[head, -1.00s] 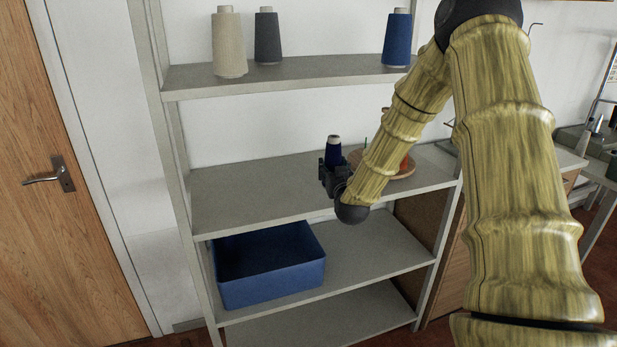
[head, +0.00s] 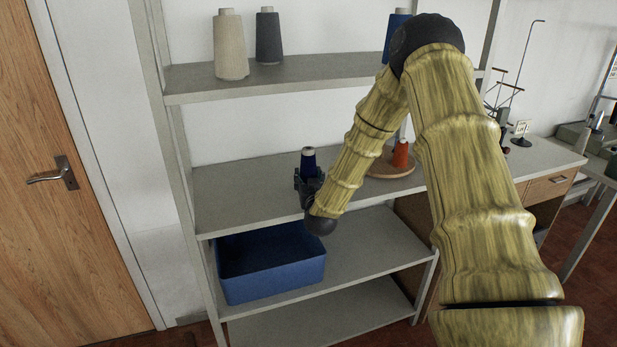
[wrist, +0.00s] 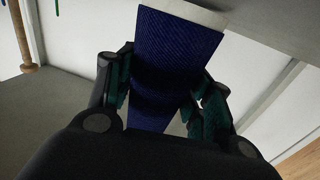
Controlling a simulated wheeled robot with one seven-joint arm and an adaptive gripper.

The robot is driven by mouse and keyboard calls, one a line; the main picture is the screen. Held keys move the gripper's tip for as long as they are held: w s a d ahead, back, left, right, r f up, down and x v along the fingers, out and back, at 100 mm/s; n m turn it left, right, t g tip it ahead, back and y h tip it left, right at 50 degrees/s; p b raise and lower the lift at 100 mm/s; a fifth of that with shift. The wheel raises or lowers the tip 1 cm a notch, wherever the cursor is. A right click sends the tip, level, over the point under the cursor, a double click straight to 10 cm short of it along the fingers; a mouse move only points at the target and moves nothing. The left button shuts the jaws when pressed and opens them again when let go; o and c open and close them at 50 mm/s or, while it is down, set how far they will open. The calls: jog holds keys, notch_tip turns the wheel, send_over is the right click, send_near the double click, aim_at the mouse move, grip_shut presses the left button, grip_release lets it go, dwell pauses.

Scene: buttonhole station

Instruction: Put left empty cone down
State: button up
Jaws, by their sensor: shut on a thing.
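My gripper (head: 309,184) is shut on a dark blue cone (head: 308,161) with a pale tip, at the front of the middle shelf. In the wrist view the blue ribbed cone (wrist: 172,60) stands between the two finger pads, with a white band at its top end in the picture. In the head view the cone looks upright. Its lower part is hidden by my gripper, and I cannot tell whether its base touches the shelf. The middle shelf (head: 240,190) is bare to the left of the cone. A blue bin (head: 270,280) stands on the shelf below.
A round wooden stand (head: 390,170) with an orange-red cone (head: 400,154) is right of my forearm. The upper shelf (head: 300,77) carries a beige cone (head: 231,45), a dark grey cone (head: 268,38) and a blue cone (head: 394,30). A shelf post (head: 165,110) bounds the left side.

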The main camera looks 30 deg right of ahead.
jog(key=shift+f, duration=0.1)
jog(key=shift+f, duration=0.15)
jog(key=o, duration=1)
jog(key=shift+r, duration=0.2)
